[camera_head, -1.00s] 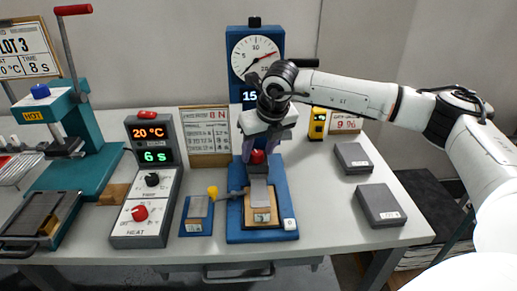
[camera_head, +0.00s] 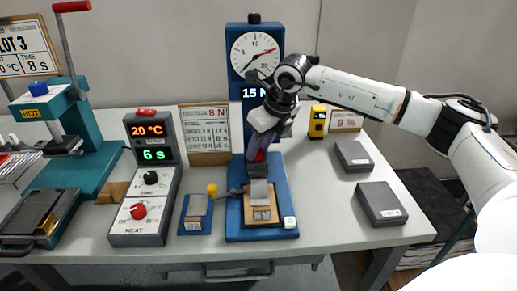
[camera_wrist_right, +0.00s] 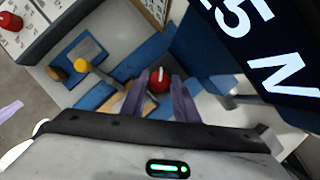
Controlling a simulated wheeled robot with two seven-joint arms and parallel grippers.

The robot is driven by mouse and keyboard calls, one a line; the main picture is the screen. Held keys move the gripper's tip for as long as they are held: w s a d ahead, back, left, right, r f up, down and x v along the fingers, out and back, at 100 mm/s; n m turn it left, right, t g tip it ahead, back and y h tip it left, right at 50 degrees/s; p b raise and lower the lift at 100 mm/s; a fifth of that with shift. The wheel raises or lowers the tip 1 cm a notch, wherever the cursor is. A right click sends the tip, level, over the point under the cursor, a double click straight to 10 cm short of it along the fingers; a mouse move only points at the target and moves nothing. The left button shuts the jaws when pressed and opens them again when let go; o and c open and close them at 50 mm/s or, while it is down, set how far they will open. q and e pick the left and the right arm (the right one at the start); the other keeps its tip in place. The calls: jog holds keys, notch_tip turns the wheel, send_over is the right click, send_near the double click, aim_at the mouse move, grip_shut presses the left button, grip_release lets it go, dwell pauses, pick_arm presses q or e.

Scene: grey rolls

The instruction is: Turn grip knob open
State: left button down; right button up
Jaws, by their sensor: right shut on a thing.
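The red grip knob (camera_head: 261,156) sits on the dark upper grip of the blue tester (camera_head: 238,215), below its dial. My right gripper (camera_head: 257,154) reaches it from above, tilted, and is shut on the knob. In the right wrist view, the knob (camera_wrist_right: 159,80) with a white mark on top lies between the two purple fingers (camera_wrist_right: 159,92). The fingers partly hide it in the head view. A pale strip (camera_head: 259,192) hangs below the grip over a tan block (camera_head: 262,215). My left gripper is not recognisable in either view.
A yellow knob (camera_head: 212,190) on a side rod stands left of the grip, near a small blue plate (camera_head: 196,227). A heat controller (camera_head: 145,210) stands further left. Two grey boxes (camera_head: 381,204) (camera_head: 353,156) lie at right. The table between tester and boxes is clear.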

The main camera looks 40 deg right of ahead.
jog(key=shift+n, duration=0.4)
jog(key=o, duration=1.1)
jog(key=shift+r, duration=0.1)
jog(key=v, duration=1)
jog(key=shift+d+r, duration=0.1)
jog(key=shift+d, duration=0.05)
jog(key=shift+s, duration=0.1)
